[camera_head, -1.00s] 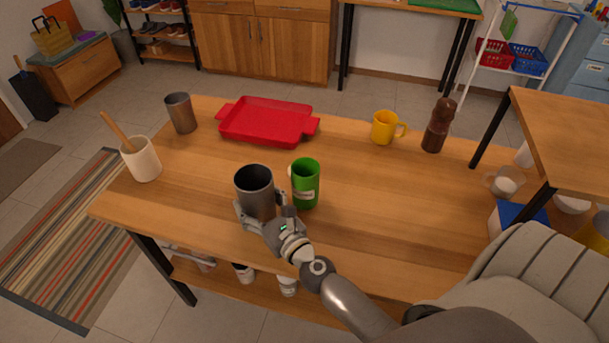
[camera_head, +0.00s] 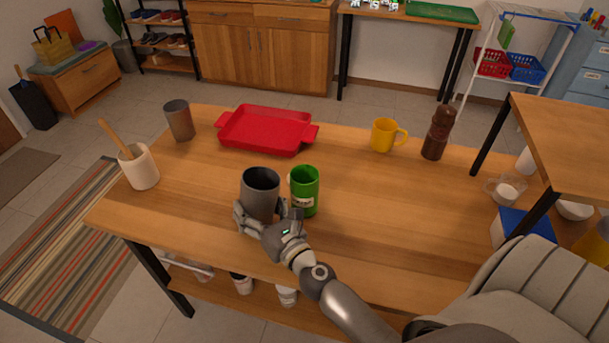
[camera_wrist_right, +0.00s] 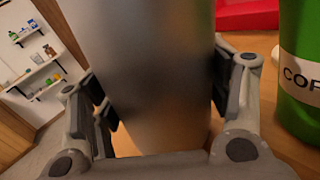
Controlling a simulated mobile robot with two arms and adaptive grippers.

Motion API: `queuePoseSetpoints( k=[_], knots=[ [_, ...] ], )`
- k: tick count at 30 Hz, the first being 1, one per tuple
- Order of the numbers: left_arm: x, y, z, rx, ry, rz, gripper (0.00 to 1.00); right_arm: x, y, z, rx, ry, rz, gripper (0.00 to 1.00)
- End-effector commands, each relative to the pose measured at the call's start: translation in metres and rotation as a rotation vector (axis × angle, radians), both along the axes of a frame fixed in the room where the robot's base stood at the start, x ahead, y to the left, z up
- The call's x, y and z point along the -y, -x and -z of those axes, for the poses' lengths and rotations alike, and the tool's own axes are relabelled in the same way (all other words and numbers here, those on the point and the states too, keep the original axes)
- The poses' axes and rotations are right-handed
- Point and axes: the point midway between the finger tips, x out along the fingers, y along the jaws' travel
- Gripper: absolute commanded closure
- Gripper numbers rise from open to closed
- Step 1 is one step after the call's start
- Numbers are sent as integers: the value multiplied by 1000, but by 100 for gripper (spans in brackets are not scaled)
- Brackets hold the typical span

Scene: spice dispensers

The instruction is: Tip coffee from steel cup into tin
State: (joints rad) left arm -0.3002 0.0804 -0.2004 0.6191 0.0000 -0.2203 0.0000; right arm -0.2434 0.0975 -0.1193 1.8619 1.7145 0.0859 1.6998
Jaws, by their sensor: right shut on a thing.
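A grey steel cup (camera_head: 260,186) stands upright in the grasp of my right gripper (camera_head: 262,222), near the front of the wooden table. The fingers of the right gripper (camera_wrist_right: 165,105) press on both sides of the cup (camera_wrist_right: 155,70) in the wrist view. I cannot tell whether the cup's base touches the table. The green tin (camera_head: 305,183) stands upright close to the right of the cup, with a small gap between their rims. Part of its label shows in the wrist view (camera_wrist_right: 302,75). The contents of cup and tin are not clear. My left gripper is out of view.
A red tray (camera_head: 267,131) lies behind the cup. A second metal cup (camera_head: 179,121) and a white crock (camera_head: 141,170) with a wooden tool stand at left. A yellow mug (camera_head: 382,136) and a brown mill (camera_head: 437,133) stand at back right. The table's right part is clear.

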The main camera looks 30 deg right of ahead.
Motion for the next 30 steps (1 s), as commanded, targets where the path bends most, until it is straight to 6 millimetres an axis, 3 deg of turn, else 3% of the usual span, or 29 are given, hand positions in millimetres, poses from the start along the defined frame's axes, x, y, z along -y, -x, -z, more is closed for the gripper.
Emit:
queuePoseSetpoints(
  k=[16,25,30],
  knots=[
    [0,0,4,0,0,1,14,9,1,-20,24,-273,-1,57],
    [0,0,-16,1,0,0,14,16,1,-51,37,-421,-1,57],
    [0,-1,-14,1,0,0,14,16,1,-55,43,-508,-1,57]
  ],
)
